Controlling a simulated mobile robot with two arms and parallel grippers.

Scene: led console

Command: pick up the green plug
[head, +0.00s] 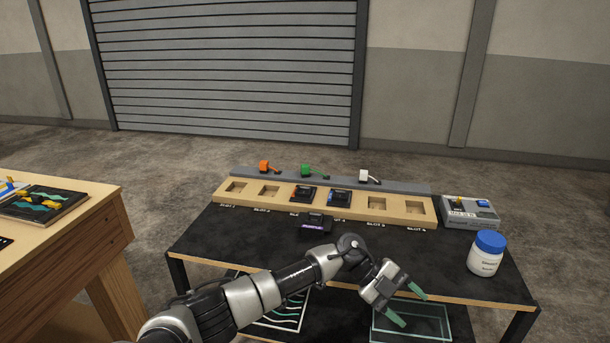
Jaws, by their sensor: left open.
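The green plug (306,170) lies on the grey ledge (340,181) behind the slotted wooden board, between an orange plug (264,166) on its left and a white plug (364,176) on its right. A short cable runs from its right side. My left gripper (408,308) has green fingertips spread apart, and nothing shows between them. It hangs by the table's front edge, well in front and to the right of the green plug. My right gripper is out of the picture.
The wooden board (292,201) has several slots, two holding dark modules. A dark block (316,222) lies before it. A labelled box (469,212) and a blue-lidded jar (487,254) stand at right. The black tabletop (235,238) is otherwise clear. A glass tray (440,326) sits below.

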